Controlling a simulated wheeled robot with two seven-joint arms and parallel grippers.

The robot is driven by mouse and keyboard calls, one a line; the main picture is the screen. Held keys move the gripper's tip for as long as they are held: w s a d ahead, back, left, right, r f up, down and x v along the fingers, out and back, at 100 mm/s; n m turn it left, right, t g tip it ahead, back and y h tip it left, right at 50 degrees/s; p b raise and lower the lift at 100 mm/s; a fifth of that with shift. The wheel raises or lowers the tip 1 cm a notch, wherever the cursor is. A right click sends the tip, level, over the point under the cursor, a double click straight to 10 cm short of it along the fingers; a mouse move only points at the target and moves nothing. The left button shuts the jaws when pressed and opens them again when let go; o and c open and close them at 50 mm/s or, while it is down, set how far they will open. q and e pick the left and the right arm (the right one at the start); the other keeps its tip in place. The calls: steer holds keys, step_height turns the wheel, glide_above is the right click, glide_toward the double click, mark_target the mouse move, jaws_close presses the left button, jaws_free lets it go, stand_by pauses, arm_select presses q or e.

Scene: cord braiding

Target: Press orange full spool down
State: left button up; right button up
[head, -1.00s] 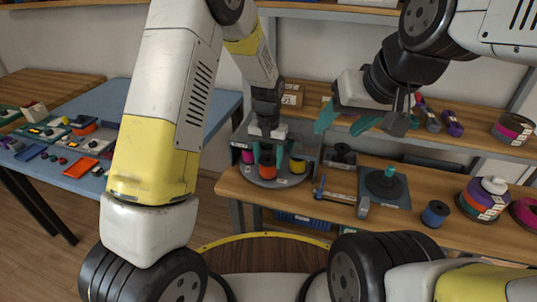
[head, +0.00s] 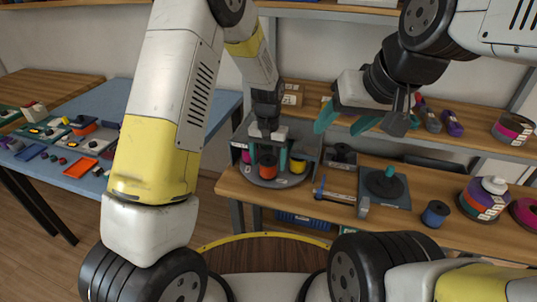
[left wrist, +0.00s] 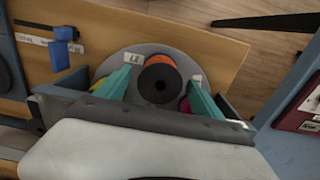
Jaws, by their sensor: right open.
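The orange spool (head: 267,172) stands upright on a round grey plate (head: 290,181) at the front of the shelf bench. In the left wrist view the same spool (left wrist: 158,60) shows its dark top with a hole and an orange rim. My left gripper (head: 268,157) points down over it. Its teal fingers are spread, one on each side of the spool, with visible gaps in the wrist view. My right gripper (head: 345,122) is open and empty, up to the right in front of the upper shelf. The underside of the orange spool is hidden.
A magenta spool (head: 246,157) and a yellow spool (head: 298,166) stand close on either side, by the grey housing. A dark square base with a teal post (head: 387,183) and a blue spool (head: 435,214) are to the right. A blue side table (head: 85,182) is at left.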

arm_select(q)
steer(key=shift+r, duration=0.1)
steer(key=shift+r, duration=3.4)
steer(key=s+a+r+n+t+h, duration=0.1)
steer(key=s+a+r, duration=0.4)
steer(key=r, duration=0.3)
steer(key=s+a+r+n+t+h, duration=0.1)
steer(key=s+a+r+t, duration=0.1)
steer(key=s+a+r, duration=0.45)
steer(key=s+a+r+t, duration=0.1)
steer(key=s+a+r, duration=0.1)
steer(key=s, duration=0.3)
steer(key=s+a+r+n+t, duration=0.1)
steer(key=s+r+t, duration=0.1)
steer(key=s+r, duration=0.2)
steer(key=shift+s+a, duration=0.35)
steer(key=shift+s, duration=0.7)
